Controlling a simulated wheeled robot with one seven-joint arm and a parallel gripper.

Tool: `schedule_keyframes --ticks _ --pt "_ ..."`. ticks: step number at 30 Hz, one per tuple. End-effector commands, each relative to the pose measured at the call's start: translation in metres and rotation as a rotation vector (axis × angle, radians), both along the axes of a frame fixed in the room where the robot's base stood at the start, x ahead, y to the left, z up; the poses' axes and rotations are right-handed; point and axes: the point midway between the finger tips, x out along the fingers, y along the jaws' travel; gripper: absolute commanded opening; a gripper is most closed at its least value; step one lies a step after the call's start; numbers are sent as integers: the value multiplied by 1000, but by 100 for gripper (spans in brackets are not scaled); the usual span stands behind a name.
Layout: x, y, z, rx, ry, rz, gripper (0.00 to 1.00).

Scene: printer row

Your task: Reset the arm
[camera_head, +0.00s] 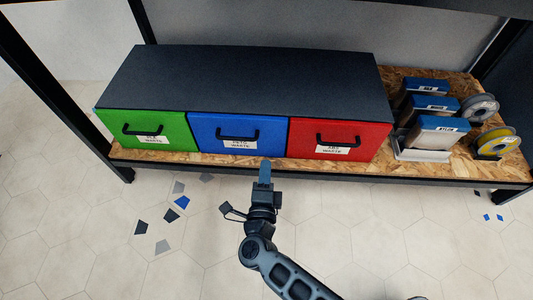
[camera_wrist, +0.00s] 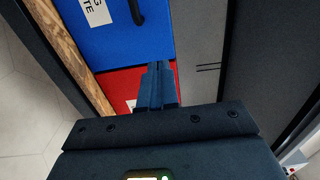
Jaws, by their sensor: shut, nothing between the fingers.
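My gripper (camera_head: 265,172) is shut and empty, just in front of the shelf edge in the head view. Its fingers lie close together in the wrist view (camera_wrist: 158,85). It points at the drawer unit, below the gap between the blue drawer (camera_head: 238,135) and the red drawer (camera_head: 340,140). The green drawer (camera_head: 147,130) is at the left. All three drawers look closed, each with a black handle and a white label. In the wrist view the blue drawer (camera_wrist: 110,30) is above and the red drawer (camera_wrist: 120,88) is partly behind the fingers.
The wooden shelf (camera_head: 455,175) carries the drawer unit's dark top (camera_head: 240,78). At right stand boxes (camera_head: 428,135) and spools, one grey (camera_head: 480,107) and one yellow (camera_head: 495,142). Black shelf posts (camera_head: 60,85) bound it. The tiled floor (camera_head: 100,225) in front is mostly clear, with flat coloured scraps (camera_head: 182,202).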

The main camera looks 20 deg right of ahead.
Motion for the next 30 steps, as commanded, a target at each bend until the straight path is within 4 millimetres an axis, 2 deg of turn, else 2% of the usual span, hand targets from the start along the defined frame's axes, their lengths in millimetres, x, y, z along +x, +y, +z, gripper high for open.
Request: schedule_keyframes --ticks 4,12,17,20,23,30 --pt "-12 4 0 0 1 0 0" --pt "-15 5 0 0 0 0 0" --pt "-26 -1 -1 -26 4 14 0" --pt "-48 -13 3 -87 7 43 0" --pt "-80 -29 12 -182 14 86 0" --pt "-162 -61 48 -460 51 184 0"
